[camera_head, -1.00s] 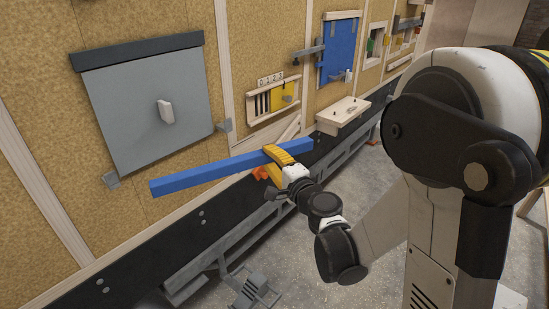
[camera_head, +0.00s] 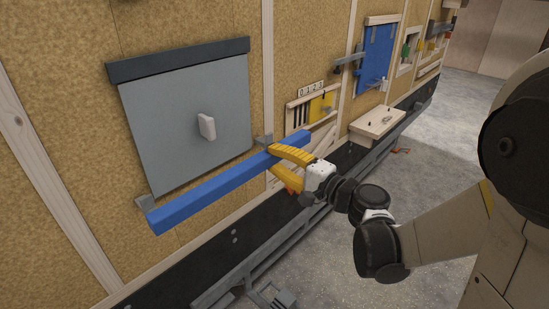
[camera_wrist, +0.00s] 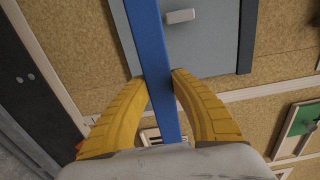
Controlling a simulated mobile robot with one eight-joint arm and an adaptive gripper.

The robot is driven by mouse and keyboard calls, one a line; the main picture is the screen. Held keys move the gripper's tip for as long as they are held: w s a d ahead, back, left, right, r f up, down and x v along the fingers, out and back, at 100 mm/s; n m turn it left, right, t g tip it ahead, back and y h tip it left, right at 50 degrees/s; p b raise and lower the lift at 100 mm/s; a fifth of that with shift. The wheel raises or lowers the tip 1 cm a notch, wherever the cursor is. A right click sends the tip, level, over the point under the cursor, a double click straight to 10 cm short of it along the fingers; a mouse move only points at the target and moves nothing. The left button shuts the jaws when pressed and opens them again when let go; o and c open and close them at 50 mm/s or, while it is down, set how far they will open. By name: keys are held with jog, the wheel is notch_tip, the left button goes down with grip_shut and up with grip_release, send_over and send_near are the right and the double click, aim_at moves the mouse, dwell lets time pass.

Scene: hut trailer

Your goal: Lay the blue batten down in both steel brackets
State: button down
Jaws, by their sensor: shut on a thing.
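The long blue batten (camera_head: 212,193) is held in front of the wall, along the lower edge of a grey panel. My gripper (camera_head: 273,161) is shut on it right of its middle; both yellow fingers also press its sides in the wrist view (camera_wrist: 159,78). The left steel bracket (camera_head: 145,202) shows just behind and above the batten's left end. The right steel bracket (camera_head: 264,141) shows behind the batten near my fingers. The batten overlaps both brackets in the picture; I cannot tell whether it touches either, and it does not look seated.
The grey panel (camera_head: 180,120) with a white handle (camera_head: 207,127) is just above the batten. A numbered rack (camera_head: 310,107) and a small wooden shelf (camera_head: 377,123) are on the wall to the right. A dark rail runs below. Open floor lies in front.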

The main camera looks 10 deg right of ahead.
jog(key=shift+w+a, duration=0.1)
jog(key=b, duration=0.3)
send_near(231, 146)
jog(key=shift+w+a+r, duration=1.05)
jog(key=shift+w, duration=0.2)
jog(key=shift+w+a+r, duration=1)
jog(key=shift+w, duration=0.25)
jog(key=shift+w+d, duration=0.1)
jog(key=shift+d, duration=0.1)
jog(key=shift+f, duration=0.2)
dwell(0.4)
jog(key=shift+f+b, duration=0.35)
jog(key=shift+b, duration=0.05)
jog(key=shift+f+b, duration=0.75)
jog(key=shift+f, duration=0.15)
jog(key=shift+f+b, duration=0.3)
jog(key=shift+f, duration=0.05)
jog(key=shift+f, duration=0.25)
